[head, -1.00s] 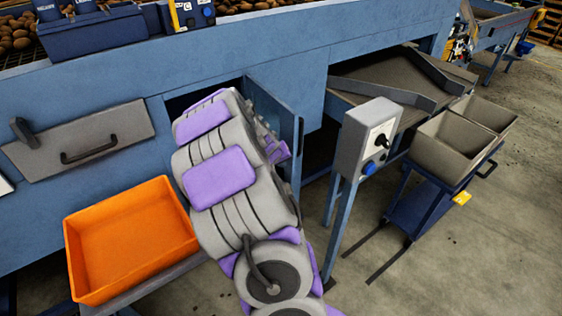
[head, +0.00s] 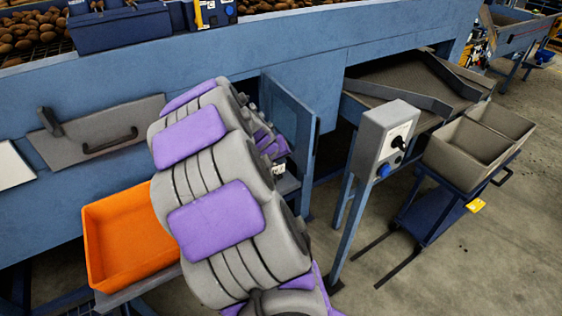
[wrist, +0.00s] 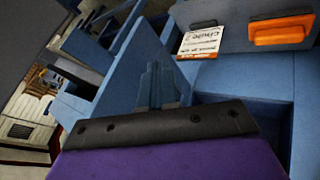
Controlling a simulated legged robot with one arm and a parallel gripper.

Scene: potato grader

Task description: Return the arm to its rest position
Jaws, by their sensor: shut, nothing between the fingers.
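My grey and purple arm fills the middle of the head view, in front of the blue machine (head: 100,80) and beside its open blue door (head: 292,130). The arm links hide most of my gripper there. In the wrist view my gripper (wrist: 158,84) shows beyond the dark bracket and purple wrist link. Its fingers are together with nothing between them. Blue panels (wrist: 225,95) of the machine lie close around and beyond the fingers. I cannot tell whether the gripper touches any of them.
An orange bin (head: 97,262) stands left of my arm, partly covered by it. A control box (head: 375,150) on a post stands to the right, then a blue cart (head: 430,215) with grey bins. Floor at the lower right is clear. The wrist view shows an orange handle (wrist: 281,29) and white label (wrist: 202,39).

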